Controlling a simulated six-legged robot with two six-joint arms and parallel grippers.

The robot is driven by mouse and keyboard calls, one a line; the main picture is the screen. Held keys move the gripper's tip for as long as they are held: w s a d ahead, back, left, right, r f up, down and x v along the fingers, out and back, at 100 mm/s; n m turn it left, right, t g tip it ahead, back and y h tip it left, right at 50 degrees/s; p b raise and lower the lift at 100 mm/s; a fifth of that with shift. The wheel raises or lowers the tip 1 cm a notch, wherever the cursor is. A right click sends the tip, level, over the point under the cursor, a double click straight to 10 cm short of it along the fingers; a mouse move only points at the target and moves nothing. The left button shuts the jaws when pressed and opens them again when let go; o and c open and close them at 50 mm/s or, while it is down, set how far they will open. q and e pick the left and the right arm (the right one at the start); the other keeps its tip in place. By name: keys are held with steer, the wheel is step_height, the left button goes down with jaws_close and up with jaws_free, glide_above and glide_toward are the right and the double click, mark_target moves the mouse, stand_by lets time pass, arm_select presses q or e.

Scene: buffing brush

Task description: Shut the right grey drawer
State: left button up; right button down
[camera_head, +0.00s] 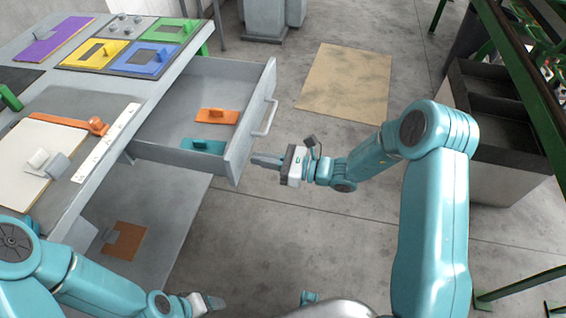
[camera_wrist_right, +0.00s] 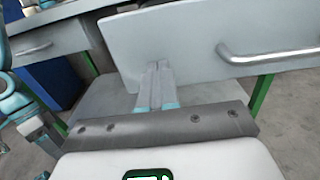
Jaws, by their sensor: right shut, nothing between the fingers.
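The right grey drawer (camera_head: 244,132) stands pulled out from the workbench, with its bar handle (camera_head: 267,116) on the front. An orange block with a knob (camera_head: 216,116) and a teal one (camera_head: 203,147) lie inside it. My right gripper (camera_head: 258,159) is shut and empty, close to the near end of the drawer front. In the right wrist view its fingertips (camera_wrist_right: 155,70) overlap the lower part of the drawer front (camera_wrist_right: 180,35), left of the handle (camera_wrist_right: 268,54); contact cannot be told. My left gripper (camera_head: 213,302) is low by the bench, its jaws unclear.
The workbench top (camera_head: 110,95) holds coloured plates and an orange-handled brush (camera_head: 97,125). A lower shelf (camera_head: 170,205) carries a brown piece (camera_head: 125,240). A tan mat (camera_head: 345,83) lies on open floor; a dark bin (camera_head: 500,110) stands right.

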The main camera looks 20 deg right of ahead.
steer(key=shift+x, duration=1.25)
steer(key=shift+s, duration=0.1)
